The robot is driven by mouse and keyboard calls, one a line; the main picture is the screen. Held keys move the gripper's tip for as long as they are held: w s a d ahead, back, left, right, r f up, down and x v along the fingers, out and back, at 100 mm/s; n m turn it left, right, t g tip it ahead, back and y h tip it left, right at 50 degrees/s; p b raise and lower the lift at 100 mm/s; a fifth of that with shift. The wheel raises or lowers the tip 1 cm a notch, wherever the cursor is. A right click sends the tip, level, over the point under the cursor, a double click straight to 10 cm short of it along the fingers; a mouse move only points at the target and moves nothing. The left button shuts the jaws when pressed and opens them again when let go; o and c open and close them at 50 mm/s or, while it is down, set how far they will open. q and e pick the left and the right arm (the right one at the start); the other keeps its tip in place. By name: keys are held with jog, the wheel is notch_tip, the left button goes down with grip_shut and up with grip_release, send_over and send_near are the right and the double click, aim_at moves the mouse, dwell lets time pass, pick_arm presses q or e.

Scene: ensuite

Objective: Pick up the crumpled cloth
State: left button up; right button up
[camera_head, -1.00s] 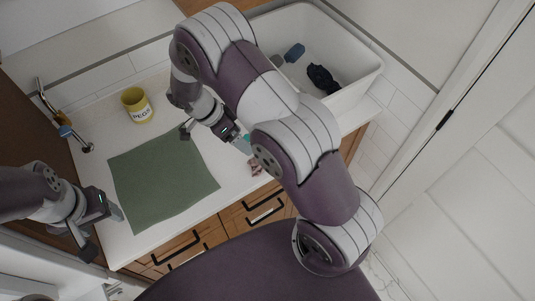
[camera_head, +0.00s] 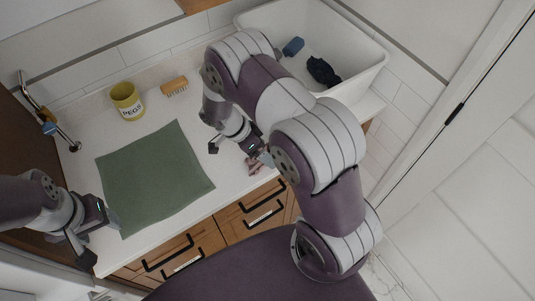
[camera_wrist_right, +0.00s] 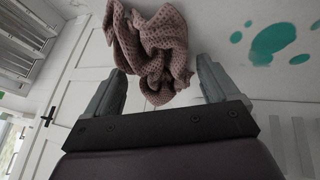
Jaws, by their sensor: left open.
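The crumpled cloth (camera_head: 254,167) is a small pinkish-brown heap near the front edge of the white counter, partly hidden by my right arm. In the right wrist view the cloth (camera_wrist_right: 155,48) has a waffle texture and lies ahead of and partly between the fingertips. My right gripper (camera_wrist_right: 160,85) is open, with a finger on either side of the cloth's near part. I cannot tell whether either finger touches it. My left gripper (camera_head: 102,240) is open and empty at the counter's left front, by the green mat's corner.
A green mat (camera_head: 153,180) lies flat on the counter (camera_head: 85,165). A yellow pegs pot (camera_head: 127,101), a wooden brush (camera_head: 174,86) and a tap (camera_head: 47,115) stand behind. A white tub (camera_head: 355,88) holds dark cloths (camera_head: 322,71). Teal spots (camera_wrist_right: 272,40) mark a white surface.

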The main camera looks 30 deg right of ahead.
jog(key=c, duration=0.5)
jog(key=shift+c, duration=1.3)
jog(key=shift+r+b, duration=0.3)
jog(key=shift+r, duration=0.3)
notch_tip(320, 180, up, 3)
jog(key=shift+s+b, duration=0.15)
jog(key=shift+b, duration=0.45)
jog(key=s+a+r, duration=0.2)
jog(key=s+r, duration=0.4)
jog(key=s, duration=0.5)
jog(key=shift+s+r+b, duration=0.15)
jog(key=shift+r+b, duration=0.25)
jog(key=shift+b, duration=0.05)
